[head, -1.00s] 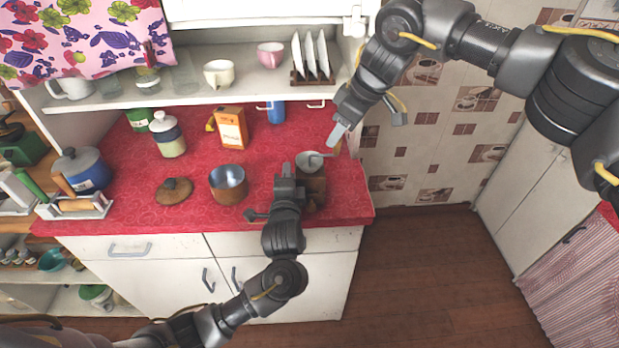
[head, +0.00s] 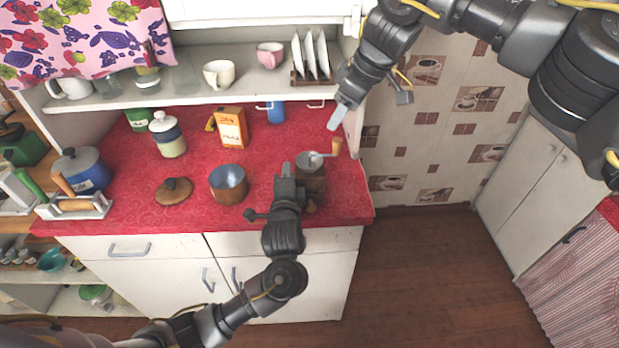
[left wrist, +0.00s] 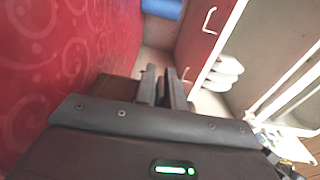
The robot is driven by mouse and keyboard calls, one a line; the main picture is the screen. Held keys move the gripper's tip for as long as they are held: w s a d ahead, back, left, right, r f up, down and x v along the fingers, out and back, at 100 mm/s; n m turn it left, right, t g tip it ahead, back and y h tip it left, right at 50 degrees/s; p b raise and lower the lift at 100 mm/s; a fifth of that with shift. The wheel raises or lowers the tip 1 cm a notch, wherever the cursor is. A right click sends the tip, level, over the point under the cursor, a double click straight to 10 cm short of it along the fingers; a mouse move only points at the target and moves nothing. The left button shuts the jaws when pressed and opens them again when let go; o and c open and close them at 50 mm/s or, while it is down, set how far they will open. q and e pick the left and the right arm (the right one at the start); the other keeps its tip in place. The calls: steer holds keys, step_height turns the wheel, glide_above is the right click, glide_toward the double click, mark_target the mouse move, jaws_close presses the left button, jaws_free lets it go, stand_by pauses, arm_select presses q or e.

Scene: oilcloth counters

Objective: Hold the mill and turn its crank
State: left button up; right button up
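The mill (head: 313,182) stands upright near the right end of the red counter, with a brown body and a grey bowl-like top. Its crank (head: 322,155) points right and ends in an upright wooden knob (head: 336,147). My left gripper (head: 294,178) is at the mill's near left side and appears closed on its body; the far side of this grip is hidden. In the left wrist view its fingers (left wrist: 161,86) show beside a brown part of the mill (left wrist: 120,88).
A copper-coloured pot (head: 228,186) and a round wooden lid (head: 174,192) lie left of my left gripper. An orange box (head: 231,128), a lidded jar (head: 168,136) and a blue mug (head: 276,112) stand further back. The shelf (head: 200,95) overhangs the counter's rear.

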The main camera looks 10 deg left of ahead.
arm_select(q)
steer(key=o, duration=0.4)
steer(key=v, duration=1.2)
